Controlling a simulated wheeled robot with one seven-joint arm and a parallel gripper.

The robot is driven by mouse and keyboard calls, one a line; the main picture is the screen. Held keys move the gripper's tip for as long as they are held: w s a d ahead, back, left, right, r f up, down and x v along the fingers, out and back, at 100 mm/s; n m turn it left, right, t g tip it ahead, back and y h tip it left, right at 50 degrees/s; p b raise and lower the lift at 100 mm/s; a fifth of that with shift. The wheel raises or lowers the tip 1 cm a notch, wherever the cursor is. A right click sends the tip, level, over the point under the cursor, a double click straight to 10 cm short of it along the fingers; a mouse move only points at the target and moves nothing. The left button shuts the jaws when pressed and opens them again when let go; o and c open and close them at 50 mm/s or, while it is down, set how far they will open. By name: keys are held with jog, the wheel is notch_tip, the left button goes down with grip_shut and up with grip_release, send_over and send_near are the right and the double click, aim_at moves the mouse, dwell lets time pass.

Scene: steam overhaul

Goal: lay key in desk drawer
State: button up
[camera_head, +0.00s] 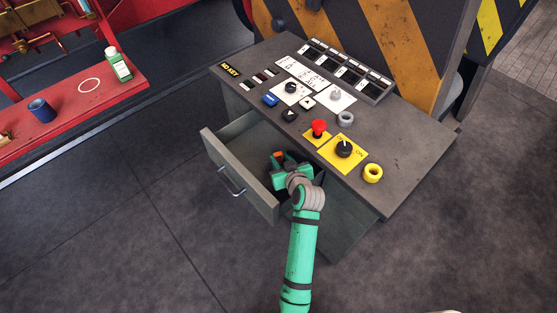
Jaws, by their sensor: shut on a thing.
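The desk drawer (244,192) is pulled out from the left front of the grey control desk (405,180). My gripper (281,163) reaches into the right part of the open drawer, below the desk top's edge. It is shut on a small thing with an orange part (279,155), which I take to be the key. Most of it is hidden by the gripper, so its shape is unclear. I cannot tell whether it touches the drawer floor. The left part of the drawer looks empty.
The desk top carries a red button (319,127), a black knob (344,149), a yellow ring (373,172) and a grey ring (346,118). Floor left of the drawer is clear.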

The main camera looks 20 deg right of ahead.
jog(key=o, duration=1.1)
jog(key=shift+f, duration=0.1)
jog(key=v, duration=1.2)
